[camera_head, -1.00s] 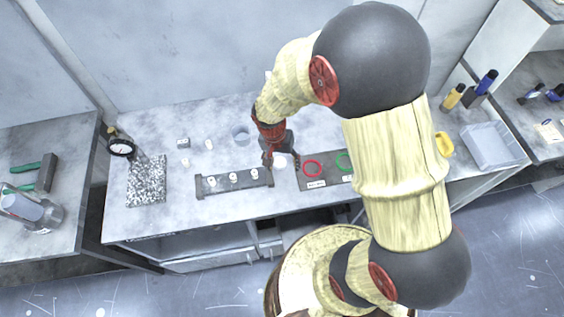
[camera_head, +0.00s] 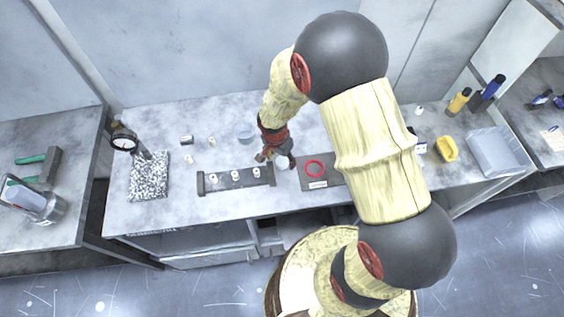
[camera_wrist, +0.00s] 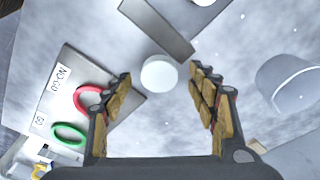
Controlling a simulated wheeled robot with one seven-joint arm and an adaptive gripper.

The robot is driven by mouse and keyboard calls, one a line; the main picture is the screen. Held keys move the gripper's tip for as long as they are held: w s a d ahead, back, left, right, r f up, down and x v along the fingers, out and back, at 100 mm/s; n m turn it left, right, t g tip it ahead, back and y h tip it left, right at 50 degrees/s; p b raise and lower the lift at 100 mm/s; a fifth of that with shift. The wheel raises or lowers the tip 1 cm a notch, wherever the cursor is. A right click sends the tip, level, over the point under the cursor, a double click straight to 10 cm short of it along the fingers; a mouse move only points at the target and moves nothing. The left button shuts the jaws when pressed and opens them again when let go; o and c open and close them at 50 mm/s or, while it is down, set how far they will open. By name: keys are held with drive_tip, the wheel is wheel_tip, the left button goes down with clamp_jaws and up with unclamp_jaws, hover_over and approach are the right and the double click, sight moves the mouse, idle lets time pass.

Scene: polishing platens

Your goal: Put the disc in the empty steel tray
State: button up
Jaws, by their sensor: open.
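A round white disc (camera_wrist: 159,74) lies flat on the bench in the wrist view. My gripper (camera_wrist: 162,78) is open, with one finger on each side of the disc and visible gaps between. In the head view my gripper (camera_head: 276,160) is low over the bench, between the dark holder and the ring plate, and mostly hides the disc. A pale grey, empty rectangular tray (camera_head: 497,152) stands at the far right of the bench; I cannot tell whether it is steel.
A dark holder (camera_head: 220,184) with several white pieces lies left of my gripper; its end shows in the wrist view (camera_wrist: 155,25). The plate (camera_head: 309,184) with red and green rings lies right. A yellow object (camera_head: 447,149) is left of the tray.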

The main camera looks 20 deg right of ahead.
drive_tip(key=shift+f, duration=0.5)
drive_tip(key=shift+c, duration=0.5)
drive_tip(key=c, duration=1.3)
drive_tip(key=shift+r, duration=0.15)
